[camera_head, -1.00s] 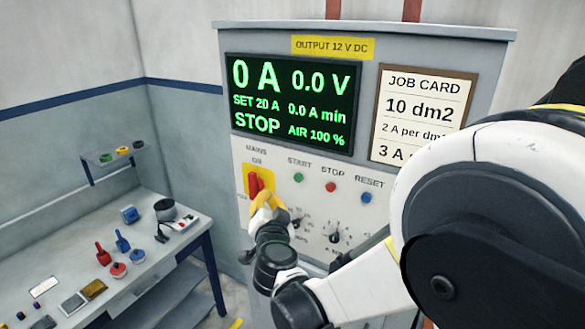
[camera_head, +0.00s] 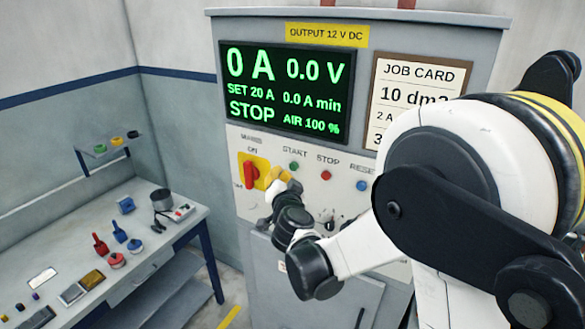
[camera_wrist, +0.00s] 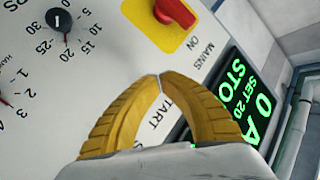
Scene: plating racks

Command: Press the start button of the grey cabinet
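The grey cabinet (camera_head: 215,60) stands ahead with its control panel facing me. The green start button (camera_head: 294,167) sits under the START label, right of the red mains switch (camera_head: 251,174) on its yellow plate. My gripper (camera_head: 278,174) is just left of and below the start button in the head view; I cannot tell if it touches the panel. In the wrist view its two yellow fingers (camera_wrist: 159,77) meet at the tips with nothing between them. They partly cover the START label there, and the button is not clearly visible. The display (camera_head: 285,92) reads STOP, 0 A, 0.0 V.
A red stop button (camera_head: 326,175) and a blue reset button (camera_head: 362,186) lie right of the start button. Knobs with dials (camera_wrist: 59,20) are below. A workbench (camera_head: 150,262) with tools stands left. My arm covers part of the job card (camera_head: 420,78).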

